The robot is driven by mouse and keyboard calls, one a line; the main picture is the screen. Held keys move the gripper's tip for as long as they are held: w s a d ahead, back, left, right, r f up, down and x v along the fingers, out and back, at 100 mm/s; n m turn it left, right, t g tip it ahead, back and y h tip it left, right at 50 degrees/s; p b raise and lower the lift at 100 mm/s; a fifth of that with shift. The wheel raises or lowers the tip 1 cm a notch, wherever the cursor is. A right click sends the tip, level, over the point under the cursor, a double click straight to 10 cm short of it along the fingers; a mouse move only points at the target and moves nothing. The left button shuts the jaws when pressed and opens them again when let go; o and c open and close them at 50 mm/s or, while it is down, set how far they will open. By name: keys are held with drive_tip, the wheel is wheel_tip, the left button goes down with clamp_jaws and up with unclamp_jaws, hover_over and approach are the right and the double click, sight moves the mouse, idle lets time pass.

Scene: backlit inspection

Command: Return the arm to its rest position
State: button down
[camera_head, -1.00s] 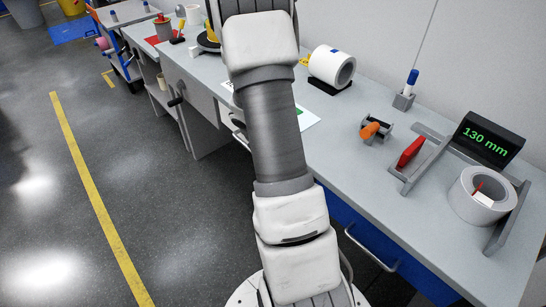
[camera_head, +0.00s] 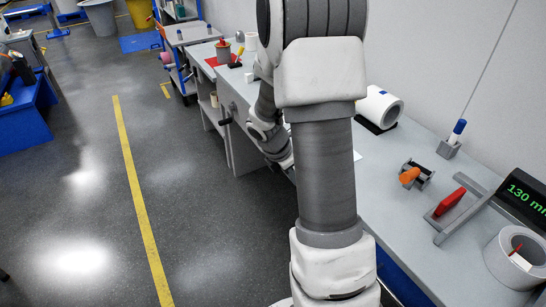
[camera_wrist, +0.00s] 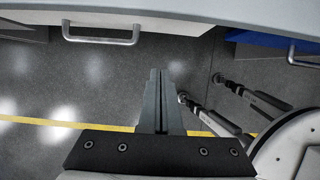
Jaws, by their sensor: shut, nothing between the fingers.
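My gripper (camera_wrist: 159,98) shows in the wrist view, its two fingers together with nothing between them. It points down over the grey floor, in front of the workbench edge. In the head view my arm rises through the middle of the picture and bends over, and its far part hangs in front of the bench; the gripper itself is hidden or too small to make out there.
The workbench (camera_head: 395,230) runs along the right, holding a white roll (camera_head: 379,107), an orange-handled tool (camera_head: 411,175), a blue-capped marker (camera_head: 457,132), a display (camera_head: 524,197) and a tape roll (camera_head: 515,258). A drawer handle (camera_wrist: 100,39) juts near my gripper. Open floor (camera_head: 75,200) lies left.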

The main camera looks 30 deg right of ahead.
drive_tip(key=s+a+r+m+t+p, duration=0.1)
drive_tip(key=s+a+r+m+p, duration=0.3)
drive_tip(key=r, duration=0.6)
drive_tip(key=s+a+r+m+t+p, duration=0.15)
drive_tip(key=a+r+m, duration=0.4)
drive_tip(key=r, duration=0.55)
drive_tip(key=s+a+r+m+t+y+p, duration=0.3)
drive_tip(key=s+a+r+m+y+p, duration=0.1)
drive_tip(key=s+a+r+m, duration=0.4)
drive_tip(key=s+a+r, duration=0.2)
drive_tip(key=a+r, duration=0.1)
drive_tip(key=r, duration=0.1)
drive_tip(key=shift+s+a, duration=0.15)
drive_tip(key=shift+s, duration=0.05)
drive_tip(key=shift+r+m, duration=0.1)
drive_tip(key=shift+m, duration=0.15)
